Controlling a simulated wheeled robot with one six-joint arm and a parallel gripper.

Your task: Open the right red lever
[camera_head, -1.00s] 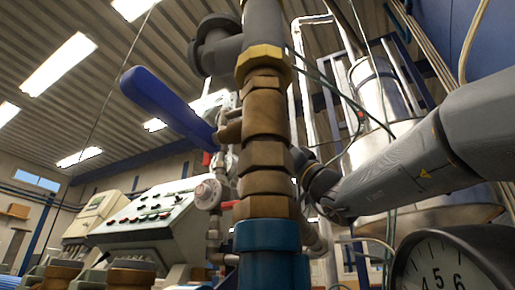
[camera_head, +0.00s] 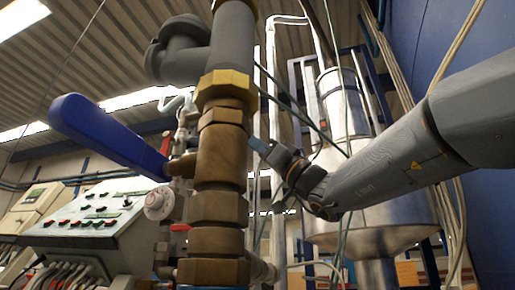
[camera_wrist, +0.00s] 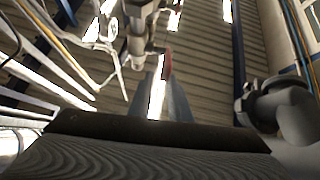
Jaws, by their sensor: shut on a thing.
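In the wrist view, a red lever (camera_wrist: 167,66) shows between the tips of my gripper (camera_wrist: 164,88), which is shut on it. In the head view, my gripper (camera_head: 262,148) reaches in from the right, and its tips go out of sight behind the thick brass pipe (camera_head: 221,160). The held lever cannot be made out there. Two small red parts show left of the pipe: one upright red piece (camera_head: 165,143) behind the blue lever, and one lower red handle (camera_head: 180,228) beside a round white-rimmed knob.
A large blue lever (camera_head: 105,135) sticks out left of the brass pipe. A sloped control panel (camera_head: 85,220) stands at the lower left. A shiny metal tank (camera_head: 345,110) with thin hanging cables is behind my arm. Grey pipework (camera_wrist: 285,105) shows at right in the wrist view.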

